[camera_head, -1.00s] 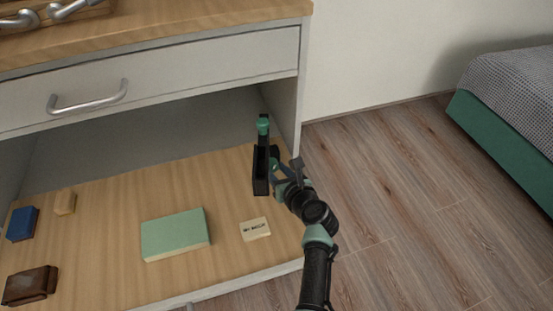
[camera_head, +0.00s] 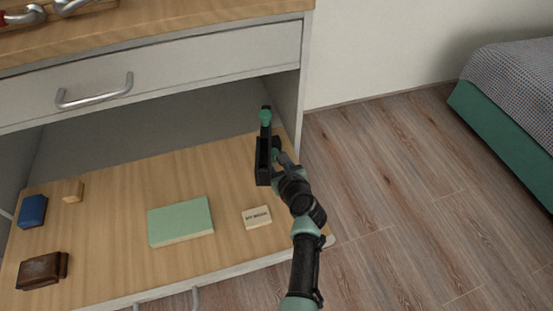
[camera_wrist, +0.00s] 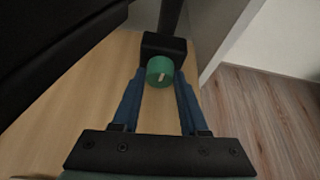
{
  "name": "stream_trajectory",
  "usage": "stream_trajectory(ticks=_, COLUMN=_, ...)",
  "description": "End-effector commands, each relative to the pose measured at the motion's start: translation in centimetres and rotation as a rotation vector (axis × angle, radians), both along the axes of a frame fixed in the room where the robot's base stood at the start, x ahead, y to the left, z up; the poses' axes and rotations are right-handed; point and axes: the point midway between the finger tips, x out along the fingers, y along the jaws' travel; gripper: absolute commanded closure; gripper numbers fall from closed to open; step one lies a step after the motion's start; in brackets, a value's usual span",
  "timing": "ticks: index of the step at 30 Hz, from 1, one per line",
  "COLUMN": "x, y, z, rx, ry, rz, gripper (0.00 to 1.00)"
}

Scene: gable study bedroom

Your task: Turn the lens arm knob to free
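A green knob (camera_wrist: 160,70) with a pale mark on its face sits on a black block (camera_wrist: 165,45) below a dark post in the wrist view. My gripper (camera_wrist: 160,76) has its two blue fingers on either side of this knob, with the tips very near its sides. I cannot tell whether they touch or press it. In the head view, a black upright device (camera_head: 264,160) with a green top (camera_head: 264,117) stands at the right end of the lower wooden board. My gripper meets it from the lower right there, and my wrist hides part of it.
The wooden board (camera_head: 110,245) holds a green block (camera_head: 180,221), a small labelled block (camera_head: 257,217), a blue block (camera_head: 32,211), a small wooden block (camera_head: 73,191) and a brown case (camera_head: 42,270). A drawer (camera_head: 150,70) hangs above. The floor (camera_head: 400,200) to the right is clear.

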Motion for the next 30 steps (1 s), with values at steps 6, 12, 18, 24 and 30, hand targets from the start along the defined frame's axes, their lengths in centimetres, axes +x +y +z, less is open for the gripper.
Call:
stream_trajectory(ticks=6, x=0.0, y=0.1, z=0.0, rx=0.001, ry=0.0, rz=0.002, gripper=0.44)
stream_trajectory(ticks=12, x=-0.2, y=0.0, z=0.2, rx=0.001, ry=0.0, rz=0.0, gripper=0.44)
stream_trajectory(ticks=18, x=-2.0, y=-0.6, z=1.4, rx=0.002, ry=0.002, rz=-0.002, gripper=0.44)
stream_trajectory(ticks=24, x=-5.5, y=-1.8, z=3.2, rx=0.001, ry=0.003, rz=-0.002, gripper=0.44)
stream_trajectory(ticks=30, x=-8.8, y=-2.8, z=4.6, rx=0.001, ry=0.002, rz=-0.001, gripper=0.44)
